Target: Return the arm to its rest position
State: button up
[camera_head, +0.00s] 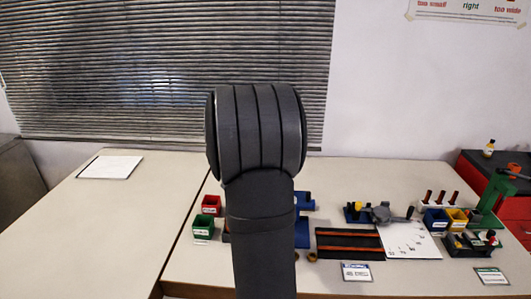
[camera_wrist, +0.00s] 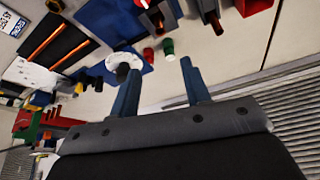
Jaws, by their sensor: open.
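My gripper (camera_wrist: 160,66) shows in the wrist view as two blue fingers spread well apart. It is open, with nothing clasped between the fingers. A white ring-shaped piece (camera_wrist: 122,60) appears by the left fingertip; I cannot tell whether they touch. A small red cylinder (camera_wrist: 148,54) and a green cylinder (camera_wrist: 168,46) appear beyond the gap. In the head view my dark arm stands upright in the middle and hides part of the bench; my gripper is not visible there.
A red bin (camera_head: 211,204) and green bin (camera_head: 203,228) stand left of my arm. To the right are a striped mat (camera_head: 350,243), a white sheet (camera_head: 410,247), a yellow bin (camera_head: 457,219) and a green press (camera_head: 490,200). The left table (camera_head: 110,230) is mostly clear.

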jog(key=x, duration=1.7)
jog(key=shift+r, duration=0.1)
jog(key=v, duration=1.7)
jog(key=x, duration=1.7)
jog(key=shift+w+f, duration=0.15)
jog(key=shift+f, duration=0.05)
jog(key=v, duration=1.8)
jog(key=shift+s+d+f+n+y, duration=0.55)
jog(key=shift+f+n, duration=0.8)
jog(key=shift+f, duration=1.55)
jog(key=shift+s+d+f+n+y, duration=0.3)
jog(key=shift+d+f+n, duration=0.75)
jog(key=shift+f, duration=1.8)
jog(key=shift+s+d+f+n+y, duration=0.4)
jog(key=shift+f+n, duration=1.2)
jog(key=shift+f, duration=1.3)
